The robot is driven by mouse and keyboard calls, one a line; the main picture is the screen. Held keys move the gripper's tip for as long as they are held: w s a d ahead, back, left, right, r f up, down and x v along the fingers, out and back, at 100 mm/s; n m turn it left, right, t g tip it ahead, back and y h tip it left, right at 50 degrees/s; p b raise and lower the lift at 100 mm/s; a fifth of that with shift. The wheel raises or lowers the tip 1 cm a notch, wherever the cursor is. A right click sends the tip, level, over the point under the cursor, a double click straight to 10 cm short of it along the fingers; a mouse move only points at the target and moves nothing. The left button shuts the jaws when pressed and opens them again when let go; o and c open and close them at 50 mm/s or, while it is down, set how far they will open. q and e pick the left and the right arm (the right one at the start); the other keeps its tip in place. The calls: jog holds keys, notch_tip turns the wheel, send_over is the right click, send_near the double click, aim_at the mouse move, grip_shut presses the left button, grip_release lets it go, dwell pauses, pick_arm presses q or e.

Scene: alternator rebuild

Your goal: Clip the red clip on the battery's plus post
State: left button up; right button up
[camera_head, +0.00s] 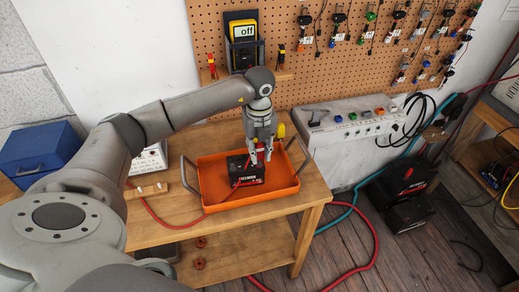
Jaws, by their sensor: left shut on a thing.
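The battery (240,166) is a black block with a red and white label, standing in the orange tray (290,186) on the wooden bench. My left gripper (261,158) points down over the battery's right part. It is shut on the red clip (260,147), of which only small red bits show between the fingers. A red cable (160,219) runs over the bench and the tray's rim toward the battery. The plus post is hidden or too small to make out, so I cannot tell whether the clip touches it. My right gripper is out of view.
A blue box (38,153) stands at the left. A multimeter (242,42) reading "off" sits on a pegboard shelf, with small red and black-yellow items beside it. A grey panel with coloured knobs (352,148) and black cases (402,185) are at the right.

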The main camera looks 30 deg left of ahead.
pick_arm(q)
jog(key=o, duration=0.8)
jog(key=shift+o, duration=0.2)
notch_tip(320, 180, up, 9)
jog(key=p, duration=0.5)
jog(key=shift+f+p, duration=0.15)
jog(key=shift+p, duration=0.2)
jog(key=shift+f, duration=0.1)
